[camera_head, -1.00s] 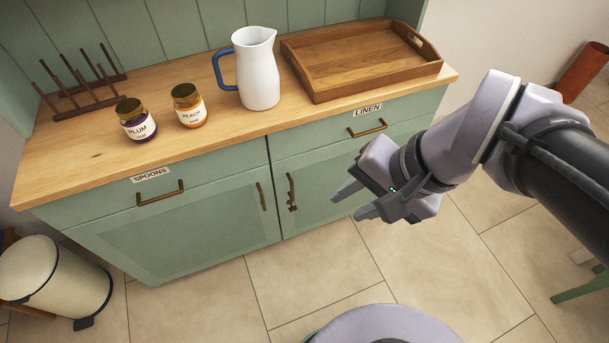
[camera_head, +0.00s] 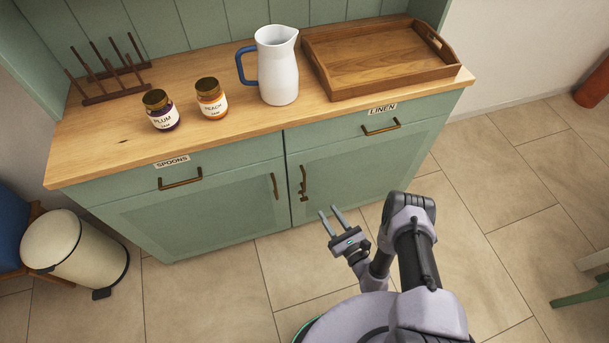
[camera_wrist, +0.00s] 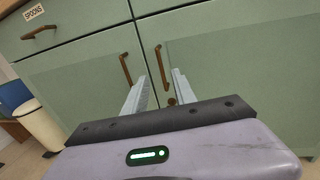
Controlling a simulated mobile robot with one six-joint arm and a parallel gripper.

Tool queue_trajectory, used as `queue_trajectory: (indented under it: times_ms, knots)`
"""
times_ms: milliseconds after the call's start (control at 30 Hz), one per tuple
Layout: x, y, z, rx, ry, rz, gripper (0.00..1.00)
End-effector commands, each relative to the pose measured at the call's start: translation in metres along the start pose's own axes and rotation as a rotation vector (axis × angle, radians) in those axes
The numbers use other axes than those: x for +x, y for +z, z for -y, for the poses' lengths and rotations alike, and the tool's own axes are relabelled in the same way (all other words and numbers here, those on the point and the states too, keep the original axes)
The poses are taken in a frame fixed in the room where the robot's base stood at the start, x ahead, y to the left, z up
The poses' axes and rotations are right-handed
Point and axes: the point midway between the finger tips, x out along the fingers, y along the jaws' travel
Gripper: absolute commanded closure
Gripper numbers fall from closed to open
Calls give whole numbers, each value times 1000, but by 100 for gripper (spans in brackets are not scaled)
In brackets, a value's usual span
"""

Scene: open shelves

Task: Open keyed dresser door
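The green dresser (camera_head: 230,211) has two lower doors. The right door (camera_head: 350,165) has an upright bronze handle (camera_head: 303,176) near the centre seam, with a small bronze key (camera_head: 305,197) just below it. In the wrist view this handle (camera_wrist: 161,66) and the round key end (camera_wrist: 171,101) show beyond the fingers. The left door (camera_head: 190,215) has its own bronze handle (camera_head: 274,186). Both doors look closed. My gripper (camera_head: 329,210) is open and empty, in front of the right door and apart from it. Its fingers (camera_wrist: 158,85) point at the area around the key.
Drawers labelled SPOONS (camera_head: 172,162) and LINEN (camera_head: 382,109) are above the doors. Jam jars (camera_head: 212,100), a white jug (camera_head: 278,70) and a wooden tray (camera_head: 380,60) stand on top. A cream bin (camera_head: 75,250) is at left. Floor in front is clear.

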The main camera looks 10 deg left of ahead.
Motion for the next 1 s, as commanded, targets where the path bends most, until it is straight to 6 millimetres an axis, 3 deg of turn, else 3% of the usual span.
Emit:
queue_trajectory:
  times_ms: [500, 700, 1000]
  knots:
    - [138, -3, -3, 0, 9, 5, 67]
    - [164, -1, -3, 0, 8, 2, 67]
    - [168, 1, -3, 2, 7, 1, 67]
